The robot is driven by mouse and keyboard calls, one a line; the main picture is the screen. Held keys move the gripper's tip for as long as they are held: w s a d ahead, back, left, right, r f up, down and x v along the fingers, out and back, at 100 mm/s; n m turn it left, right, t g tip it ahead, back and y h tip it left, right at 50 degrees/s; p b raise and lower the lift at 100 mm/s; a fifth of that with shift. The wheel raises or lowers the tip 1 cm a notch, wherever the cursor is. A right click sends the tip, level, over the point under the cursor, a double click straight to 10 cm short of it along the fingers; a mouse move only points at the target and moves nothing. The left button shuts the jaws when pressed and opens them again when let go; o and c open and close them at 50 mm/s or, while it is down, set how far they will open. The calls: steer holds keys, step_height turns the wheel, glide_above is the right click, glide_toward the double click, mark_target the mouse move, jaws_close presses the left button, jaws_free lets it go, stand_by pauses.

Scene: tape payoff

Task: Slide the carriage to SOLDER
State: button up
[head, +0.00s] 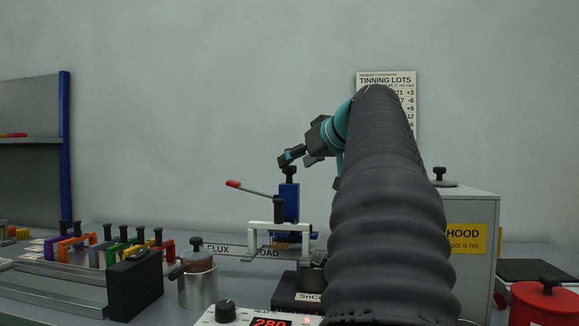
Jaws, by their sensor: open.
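The carriage (289,203) is a blue upright block with a black knob (290,174) on top and a lever with a red tip at its left. A white bracket (280,225) hangs at its lower part, with copper-coloured strands below. It stands at the LOAD end of a rail (232,249) marked FLUX and LOAD. No SOLDER mark is readable, and my arm hides the area to the right. My gripper (294,158) is open, just above the knob. I cannot tell whether it touches the knob.
A metal pot (198,287) stands under the rail's left part. A dark block marked SnCu (298,292) sits below the carriage, behind a controller (228,315) reading 280. Coloured clips (108,245) fill the left rack. A hood box (470,215) and red pot (545,305) stand right.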

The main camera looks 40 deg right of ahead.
mark_target(289, 166)
steer(key=shift+x, duration=2)
jaws_close()
